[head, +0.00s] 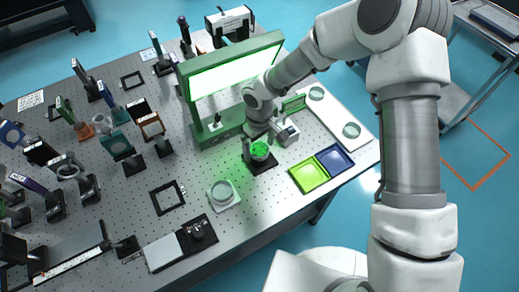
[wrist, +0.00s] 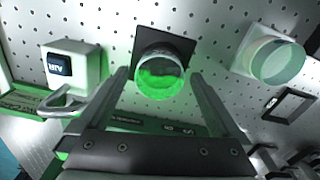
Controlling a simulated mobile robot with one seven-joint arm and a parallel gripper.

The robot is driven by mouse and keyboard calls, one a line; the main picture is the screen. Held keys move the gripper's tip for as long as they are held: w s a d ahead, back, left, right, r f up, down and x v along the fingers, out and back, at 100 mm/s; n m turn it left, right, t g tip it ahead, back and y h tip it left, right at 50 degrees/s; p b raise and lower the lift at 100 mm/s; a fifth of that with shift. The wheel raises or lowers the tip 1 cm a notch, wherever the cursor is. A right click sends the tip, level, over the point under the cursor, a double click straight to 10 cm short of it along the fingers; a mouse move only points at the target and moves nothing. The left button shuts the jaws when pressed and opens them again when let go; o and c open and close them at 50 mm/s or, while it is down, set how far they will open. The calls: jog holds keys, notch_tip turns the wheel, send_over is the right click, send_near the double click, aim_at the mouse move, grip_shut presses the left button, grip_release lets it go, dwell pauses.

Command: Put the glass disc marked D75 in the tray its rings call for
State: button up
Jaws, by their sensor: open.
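A glass disc (head: 260,150) with a green glow sits on a black square base near the table's middle. It also shows in the wrist view (wrist: 160,78), with a bright green patch across its face. No D75 mark can be read. My gripper (wrist: 159,75) is open, its two fingers to either side of this disc, apart from it in the picture. In the head view, my wrist partly hides the fingers. A yellow-green tray (head: 309,175) and a dark blue tray (head: 335,158) lie side by side at the table's front right edge.
A green frame with a lit panel (head: 235,72) stands behind the disc. A small white box (head: 287,133) is beside it. Another glass disc (head: 222,192) rests on a white pad. A white board (head: 334,112) holds two discs. Several optical mounts crowd the left.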

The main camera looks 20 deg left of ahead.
jog(key=shift+c, duration=0.3)
jog(key=c, duration=1.4)
grip_shut()
jog(key=shift+r, duration=0.2)
